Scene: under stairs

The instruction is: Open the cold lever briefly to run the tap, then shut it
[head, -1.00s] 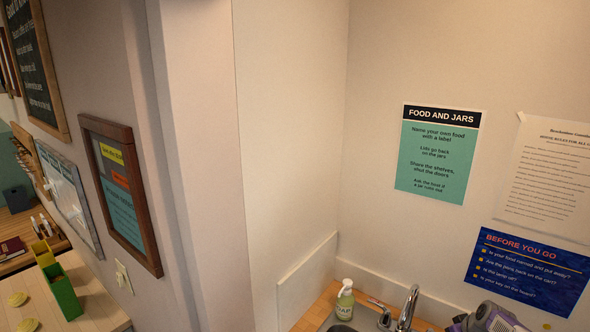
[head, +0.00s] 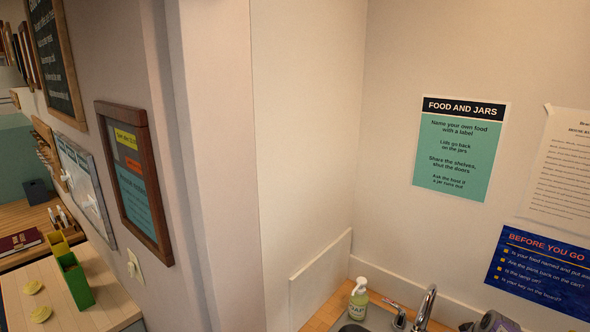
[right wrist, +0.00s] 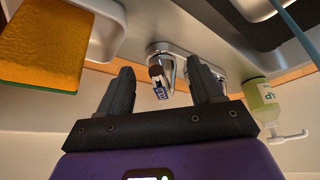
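Another chrome part shows behind the right-hand finger. My right arm's grey end shows at the head view's bottom edge. My left gripper is not in view.
A soap bottle (head: 358,301) stands left of the tap and also shows in the wrist view (right wrist: 264,100). An orange sponge (right wrist: 45,42) is at the wrist view's left. A wall (head: 218,170) juts out left of the sink. A green box (head: 75,280) stands on the left counter.

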